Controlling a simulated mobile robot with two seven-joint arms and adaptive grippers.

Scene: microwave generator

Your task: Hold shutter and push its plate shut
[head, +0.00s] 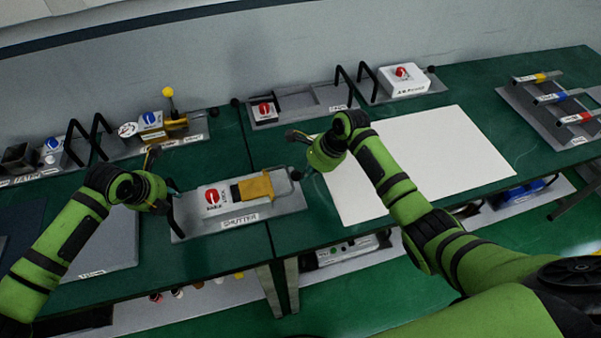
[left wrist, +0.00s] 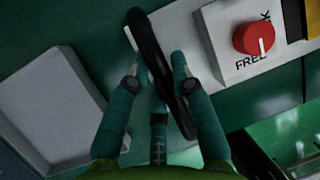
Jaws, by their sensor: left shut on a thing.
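The shutter (head: 287,203) is a grey plate on the green table, labelled SHUTTER, with a red knob (head: 212,196) on a white block and a yellow plate (head: 255,187) to its right. In the left wrist view the red knob (left wrist: 253,37) has its white mark near the word FREE. A black handle (left wrist: 155,50) rises at the shutter's left end. My left gripper (head: 173,194) is shut on this handle; both fingers flank it in the left wrist view. My right gripper (head: 306,171) is beside the shutter's right end, near a black ball; its fingers are too small to read.
A white sheet (head: 440,155) lies right of the shutter, under my right arm. Other units stand behind, including one with a white box (head: 403,82) and one with a yellow ball lever (head: 168,93). A rack of coloured handles (head: 540,115) is far right.

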